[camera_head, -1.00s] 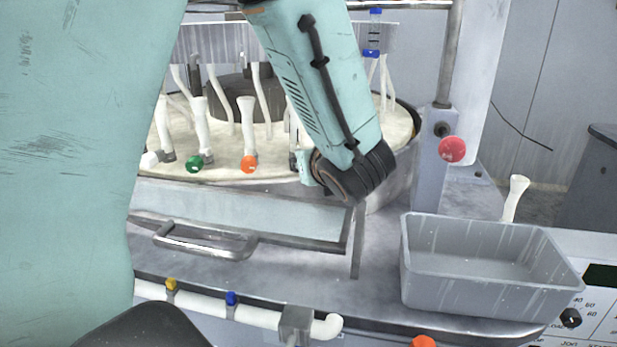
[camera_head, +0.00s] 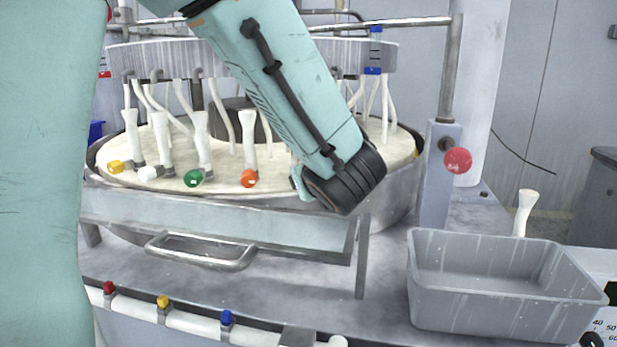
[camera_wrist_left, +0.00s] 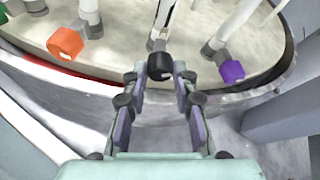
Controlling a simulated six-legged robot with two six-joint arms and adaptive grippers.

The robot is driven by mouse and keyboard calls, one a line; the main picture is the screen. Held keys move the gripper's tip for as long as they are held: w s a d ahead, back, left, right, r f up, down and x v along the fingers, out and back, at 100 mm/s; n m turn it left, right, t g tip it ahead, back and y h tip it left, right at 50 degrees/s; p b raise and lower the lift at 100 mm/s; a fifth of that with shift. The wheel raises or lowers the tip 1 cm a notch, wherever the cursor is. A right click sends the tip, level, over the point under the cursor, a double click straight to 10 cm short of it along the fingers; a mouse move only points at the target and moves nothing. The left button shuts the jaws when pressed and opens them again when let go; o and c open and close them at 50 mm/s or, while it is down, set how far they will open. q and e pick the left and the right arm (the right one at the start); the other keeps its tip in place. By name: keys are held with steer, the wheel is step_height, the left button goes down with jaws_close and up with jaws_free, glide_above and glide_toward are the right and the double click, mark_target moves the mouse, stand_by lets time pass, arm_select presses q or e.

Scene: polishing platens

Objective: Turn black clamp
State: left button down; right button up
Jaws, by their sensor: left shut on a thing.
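The black clamp (camera_wrist_left: 160,65) is a round black knob at the foot of a pale upright hose, near the platen's front rim. It shows in the left wrist view, between my fingertips. My left gripper (camera_wrist_left: 159,80) is shut on it, one finger on each side. In the head view my left arm's wrist hides the black clamp and most of the gripper. The orange clamp (camera_head: 249,178) is left of it; it also shows in the wrist view (camera_wrist_left: 66,43). The purple clamp (camera_wrist_left: 232,72) is to its right. My right gripper is not in view.
Green (camera_head: 194,178), white (camera_head: 149,173) and yellow (camera_head: 116,166) clamps line the round platen (camera_head: 232,184) further left. A metal handle (camera_head: 201,255) projects below the rim. A grey bin (camera_head: 495,311) stands right, near a red knob (camera_head: 458,160) on a post.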

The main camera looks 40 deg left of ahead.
arm_select(q)
steer(key=c, duration=1)
jaws_free()
steer(key=shift+f, duration=0.1)
steer(key=shift+c, duration=0.2)
